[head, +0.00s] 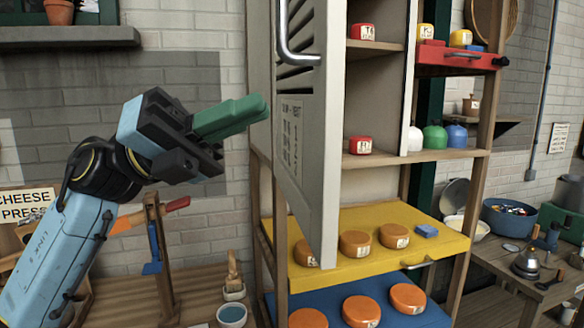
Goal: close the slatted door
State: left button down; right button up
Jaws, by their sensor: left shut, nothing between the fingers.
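The slatted door (325,120) is pale grey and stands open, swung out from the left side of the wooden shelf. Its free edge is toward me, and the open shelf shows to its right. A metal bar handle (284,45) is on its left-facing side, near the dark slats, with a printed label below. My left gripper (259,106) has green fingers, shut and empty, pointing right at the door's left-facing side. The tips are close to the panel; I cannot tell whether they touch. My right gripper is not in view.
A yellow shelf board (345,273) and a blue one (415,318) below hold orange cheese wheels. A red drawer (436,60) sticks out at upper right. A side table is at right.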

aim_at(322, 191)
pick_arm(q)
jog(key=s+a+r+m+t+y, duration=0.2)
jog(key=s+a+m+t+y, duration=0.3)
jog(key=y, duration=0.7)
jog(key=shift+n+t+y, duration=0.3)
jog(key=shift+n+t, duration=0.1)
jog(key=shift+n, duration=0.1)
jog(key=x, duration=0.4)
jog(key=r+p+x, duration=0.1)
jog(key=x, duration=0.2)
jog(key=d+x, duration=0.1)
jog(key=x, duration=0.3)
jog(key=shift+w+d+p, duration=0.3)
jog(key=shift+d+p, duration=0.05)
jog(key=shift+w+d+f, duration=0.1)
jog(key=shift+d, duration=0.25)
jog(key=shift+d, duration=0.15)
